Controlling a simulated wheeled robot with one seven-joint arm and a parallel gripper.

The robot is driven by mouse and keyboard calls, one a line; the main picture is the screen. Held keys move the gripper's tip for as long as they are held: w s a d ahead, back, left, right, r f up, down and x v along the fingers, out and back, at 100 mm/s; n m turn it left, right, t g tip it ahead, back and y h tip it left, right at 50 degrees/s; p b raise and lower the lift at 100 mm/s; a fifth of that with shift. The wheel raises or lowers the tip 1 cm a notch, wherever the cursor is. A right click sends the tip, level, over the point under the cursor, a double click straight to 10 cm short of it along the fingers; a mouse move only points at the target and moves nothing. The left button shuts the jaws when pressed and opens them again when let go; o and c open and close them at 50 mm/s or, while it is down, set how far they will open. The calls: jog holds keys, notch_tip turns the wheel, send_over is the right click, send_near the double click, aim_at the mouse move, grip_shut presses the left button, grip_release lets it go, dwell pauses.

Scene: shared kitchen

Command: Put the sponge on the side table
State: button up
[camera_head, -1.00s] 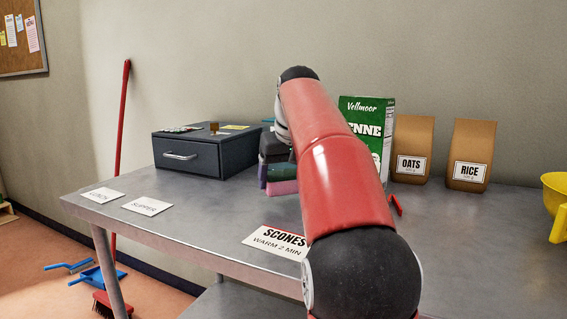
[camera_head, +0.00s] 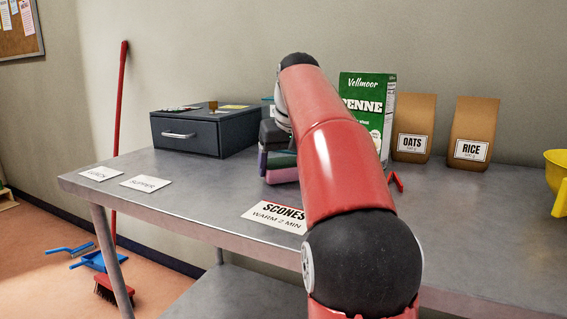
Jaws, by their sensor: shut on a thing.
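My gripper (camera_head: 279,157) is in the middle of the picture, at the end of my red arm. It points down over the steel table and is partly hidden by the arm. It is shut on a small block with a teal upper part and a pink lower part, which looks like the sponge (camera_head: 284,175). A purple strip shows at the block's left side, perhaps a finger. I cannot tell whether the block touches the tabletop. No separate table that I can name as the side table is in view.
On the steel table (camera_head: 180,200) stand a dark drawer box (camera_head: 190,135), a green penne box (camera_head: 365,95), bags of oats (camera_head: 412,120) and rice (camera_head: 473,125), and a yellow container (camera_head: 557,180). A scones card (camera_head: 268,217) lies in front. A red broom (camera_head: 120,130) leans behind.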

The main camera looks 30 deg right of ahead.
aim_at(284, 162)
jog(key=shift+f, duration=0.4)
jog(key=o, duration=1.1)
jog(key=shift+c, duration=0.2)
jog(key=p+v, duration=0.1)
jog(key=v, duration=0.5)
jog(key=shift+r+p, duration=0.4)
jog(key=shift+s+r, duration=0.35)
jog(key=shift+r, duration=0.1)
